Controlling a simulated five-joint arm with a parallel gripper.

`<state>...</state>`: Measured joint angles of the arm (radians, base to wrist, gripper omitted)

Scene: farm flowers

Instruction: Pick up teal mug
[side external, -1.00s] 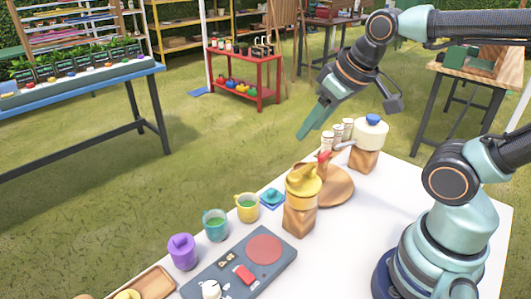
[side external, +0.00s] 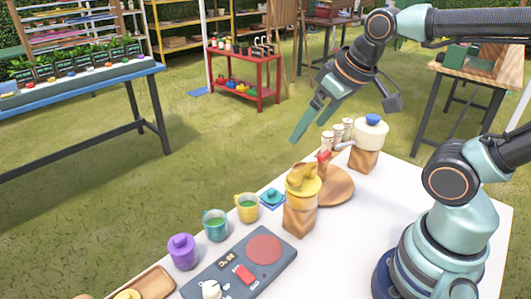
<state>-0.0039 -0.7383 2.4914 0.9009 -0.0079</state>
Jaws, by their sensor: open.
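The teal mug (side external: 215,226) stands upright on the white table (side external: 340,240) near its far left edge, with green contents showing at its top. It sits between a purple lidded pot (side external: 182,251) and a yellow mug (side external: 247,207). My gripper (side external: 300,128) is high above the far edge of the table, up and to the right of the teal mug and well apart from it. It is open and empty, with its fingers pointing down to the left.
A yellow pot on a wooden block (side external: 300,215) stands right of the mugs. A grey stove board (side external: 240,268) lies in front of them. A white pot (side external: 370,133), small jars (side external: 338,134) and a round wooden board (side external: 335,187) are farther right.

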